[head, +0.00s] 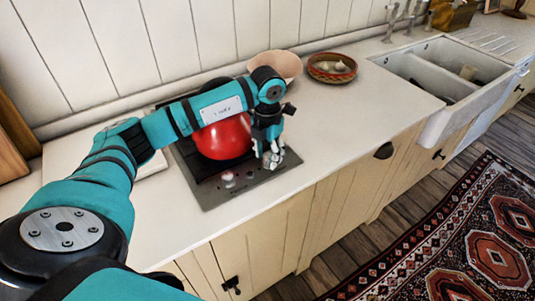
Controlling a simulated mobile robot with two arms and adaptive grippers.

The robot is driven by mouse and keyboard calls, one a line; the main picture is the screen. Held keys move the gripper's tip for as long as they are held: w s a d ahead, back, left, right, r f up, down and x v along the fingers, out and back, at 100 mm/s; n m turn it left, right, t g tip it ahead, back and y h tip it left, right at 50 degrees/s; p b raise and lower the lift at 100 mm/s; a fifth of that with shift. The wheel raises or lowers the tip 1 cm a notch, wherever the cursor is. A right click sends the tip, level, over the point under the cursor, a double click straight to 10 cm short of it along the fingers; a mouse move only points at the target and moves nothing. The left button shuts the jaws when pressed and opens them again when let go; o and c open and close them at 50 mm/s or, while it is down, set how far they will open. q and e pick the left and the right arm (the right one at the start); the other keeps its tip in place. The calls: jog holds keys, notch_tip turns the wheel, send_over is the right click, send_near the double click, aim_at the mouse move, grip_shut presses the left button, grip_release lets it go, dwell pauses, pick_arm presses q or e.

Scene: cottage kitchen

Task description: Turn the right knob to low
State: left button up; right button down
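The cooktop (213,194) is a dark plate set in the white counter, with a red pot (222,139) standing on it. A pale left knob (228,177) shows on its front strip. My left gripper (271,158) points down over the right end of that strip, where the right knob would be. The fingers hide that spot, so I cannot make out the right knob, its setting, or whether the fingers touch it. I cannot tell if the fingers are open or shut. My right gripper is not in view.
A pinkish bowl (276,63) and a patterned basket (332,74) with pale bulbs stand on the counter behind the gripper. A white sink (455,101) is farther right. The counter (355,116) right of the cooktop is clear. A pale board lies left of it.

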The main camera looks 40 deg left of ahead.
aim_at(267, 157)
pick_arm(q)
jog(key=shift+o, duration=0.6)
notch_tip(267, 157, up, 12)
dwell(0.6)
